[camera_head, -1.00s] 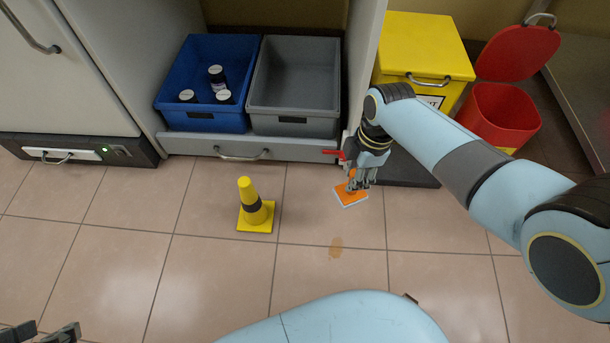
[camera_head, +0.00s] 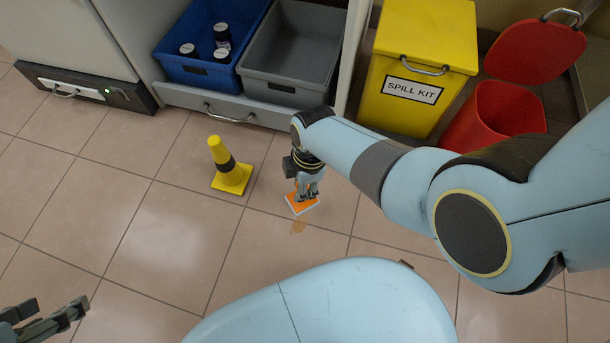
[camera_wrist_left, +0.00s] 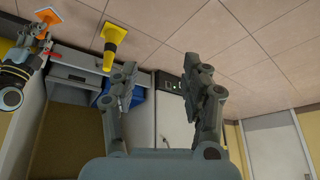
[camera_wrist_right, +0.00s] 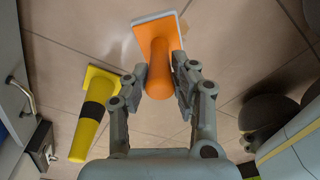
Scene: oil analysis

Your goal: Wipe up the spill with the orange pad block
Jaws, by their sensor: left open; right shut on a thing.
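The orange pad block (camera_head: 301,206) has a pale underside and an upright orange handle. My right gripper (camera_head: 307,190) is shut on that handle, which shows clearly between the fingers in the right wrist view (camera_wrist_right: 158,68). The pad is low at the floor; I cannot tell whether it touches. The spill (camera_head: 298,228) is a small light-brown patch on the tiles, just at the pad's near edge; part of it may be hidden by the pad. My left gripper (camera_head: 52,310) is open and empty at the lower left, far from the spill.
A yellow cone (camera_head: 230,177) with a black band stands left of the pad. Behind are a blue bin (camera_head: 185,70) with several bottles, an empty grey bin (camera_head: 285,85), a yellow spill kit box (camera_head: 410,95) and a red open bin (camera_head: 500,115). Floor in front is clear.

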